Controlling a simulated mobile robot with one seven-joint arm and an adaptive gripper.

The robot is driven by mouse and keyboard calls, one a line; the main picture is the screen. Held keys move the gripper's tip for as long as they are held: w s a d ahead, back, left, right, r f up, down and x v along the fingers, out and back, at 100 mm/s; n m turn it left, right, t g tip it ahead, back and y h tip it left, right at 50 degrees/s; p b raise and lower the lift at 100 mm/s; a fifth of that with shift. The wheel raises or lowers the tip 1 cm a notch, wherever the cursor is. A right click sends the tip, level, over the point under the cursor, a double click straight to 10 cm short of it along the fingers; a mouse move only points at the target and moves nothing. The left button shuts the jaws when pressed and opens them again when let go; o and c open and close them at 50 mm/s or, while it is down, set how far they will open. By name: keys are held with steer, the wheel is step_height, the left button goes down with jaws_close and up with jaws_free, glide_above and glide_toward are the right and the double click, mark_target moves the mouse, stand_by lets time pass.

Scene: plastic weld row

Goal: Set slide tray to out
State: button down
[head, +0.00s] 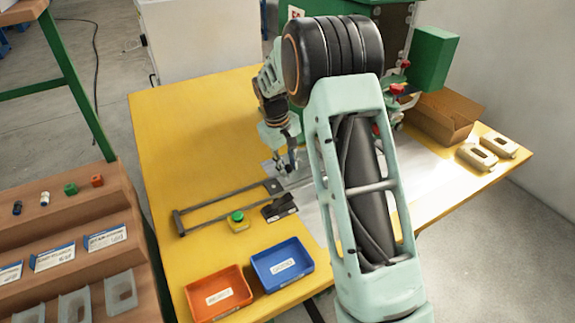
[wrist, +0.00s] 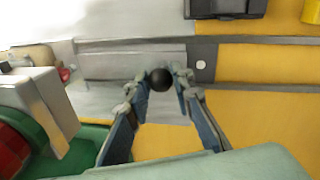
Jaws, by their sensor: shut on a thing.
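The slide tray is a flat grey metal plate (wrist: 105,66) lying between two dark rails in the wrist view. A round black knob (wrist: 160,79) stands on it near its darker right end. My gripper (wrist: 162,82) has its two fingers on either side of the knob and is shut on it. In the head view my gripper (head: 287,163) is low over the tray at the machine end of the rails (head: 225,203). The rails run left from there with bare yellow bench between them. My arm hides part of the tray in the head view.
A green button on a yellow box (head: 238,221) and a black device (head: 279,207) sit close in front of the rails. An orange bin (head: 218,293) and a blue bin (head: 282,265) stand nearer. A cardboard box (head: 442,116) is at right.

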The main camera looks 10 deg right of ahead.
steer(key=shift+a, duration=0.1)
steer(key=s+a, duration=0.3)
steer(key=a, duration=0.6)
steer(key=s+a, duration=0.3)
steer(key=a, duration=0.7)
steer(key=s+a+p, duration=0.1)
steer(key=s+a, duration=0.2)
steer(key=a, duration=0.7)
steer(key=shift+s+r, duration=0.1)
steer(key=shift+s, duration=0.1)
steer(key=c, duration=1.7)
jaws_free()
steer(key=r, duration=0.4)
steer(key=a+r, duration=0.1)
steer(key=r, duration=0.3)
steer(key=s+a+r, duration=0.1)
steer(key=r, duration=0.2)
steer(key=shift+s+r, duration=0.1)
steer(key=shift+r, duration=0.3)
steer(key=shift+d, duration=0.1)
